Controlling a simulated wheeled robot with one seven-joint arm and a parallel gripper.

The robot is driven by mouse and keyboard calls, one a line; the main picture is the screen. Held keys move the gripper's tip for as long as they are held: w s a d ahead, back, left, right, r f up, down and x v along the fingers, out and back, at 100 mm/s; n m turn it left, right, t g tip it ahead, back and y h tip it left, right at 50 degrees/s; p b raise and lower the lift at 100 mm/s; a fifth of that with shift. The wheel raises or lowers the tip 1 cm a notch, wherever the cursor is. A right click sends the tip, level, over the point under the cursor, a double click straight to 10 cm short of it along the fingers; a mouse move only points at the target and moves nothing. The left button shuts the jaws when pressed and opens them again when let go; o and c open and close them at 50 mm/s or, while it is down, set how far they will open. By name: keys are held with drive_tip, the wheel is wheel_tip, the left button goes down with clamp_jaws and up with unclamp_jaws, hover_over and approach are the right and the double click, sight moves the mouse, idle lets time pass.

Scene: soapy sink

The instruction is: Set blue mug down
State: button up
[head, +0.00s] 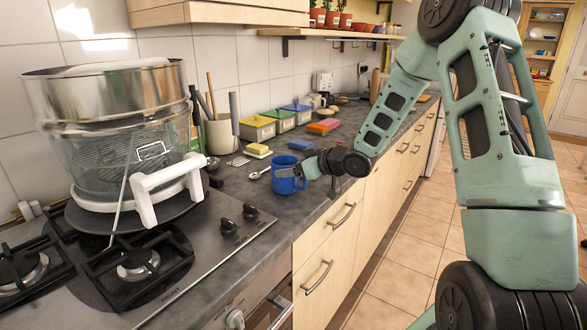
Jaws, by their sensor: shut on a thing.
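The blue mug (287,179) is upright at the front part of the grey countertop (236,184), left of my arm's end. My gripper (306,173) reaches in from the right and is shut on the mug at its right side. The fingertips are small and partly hidden against the mug. The mug's base appears at counter level, but I cannot tell whether it touches the surface.
A gas hob (150,260) with a large glass steamer (115,130) stands at the left. A spoon (258,173), a butter dish (258,150) and a blue sponge (300,145) lie near the mug. Coloured boxes (257,128) line the wall.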

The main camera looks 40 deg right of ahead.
drive_tip(key=o, duration=1.2)
drive_tip(key=shift+s, duration=0.1)
drive_tip(key=v, duration=1.2)
drive_tip(key=s+a+f+n+g+h, duration=0.1)
drive_tip(key=a+g, duration=0.2)
drive_tip(key=a, duration=0.7)
drive_tip(key=s+a+f+g+h, duration=0.1)
drive_tip(key=s+a+g+h, duration=0.1)
drive_tip(key=a, duration=0.8)
drive_tip(key=s+a+n+g, duration=0.1)
drive_tip(key=s+a, duration=0.3)
drive_tip(key=s, duration=0.4)
drive_tip(key=s+a+g, duration=0.4)
drive_tip(key=s, duration=0.4)
drive_tip(key=s+a+n+g+h, duration=0.1)
drive_tip(key=s+a, duration=0.3)
drive_tip(key=s, duration=0.4)
drive_tip(key=shift+s+a+f+n+g, duration=0.1)
drive_tip(key=shift+a+n+g, duration=0.1)
drive_tip(key=shift+g, duration=0.25)
drive_tip(key=shift+s+a+f+n+g, duration=0.1)
drive_tip(key=shift+a+f+g, duration=0.1)
drive_tip(key=shift+g, duration=0.25)
